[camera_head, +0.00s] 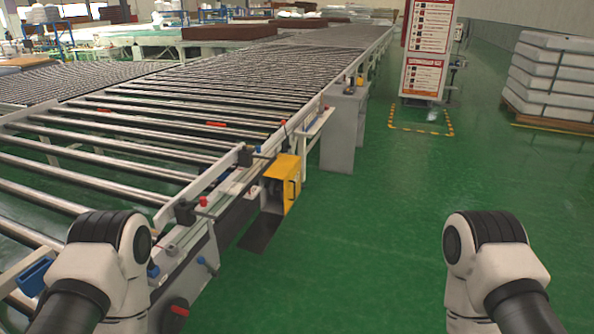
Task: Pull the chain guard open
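A yellow box-like cover with a dark handle on its side, which appears to be the chain guard (288,172), sits on the near side of the roller conveyor (236,172). A dark interior shows at its left side. I cannot tell from this view how far it is swung. A dark flat plate lies low beneath it, near the floor. White and black links of my two arms show at the bottom left and bottom right. Neither of my grippers is in view, and nothing of mine touches the yellow cover.
The conveyor frame carries knobs, a blue lever and a red-marked black wheel (175,313) at the lower left. A grey cabinet (342,130) stands beyond the cover. Signboards (427,50) and stacked wrapped mattresses (556,75) stand farther right. The green floor (390,240) is clear.

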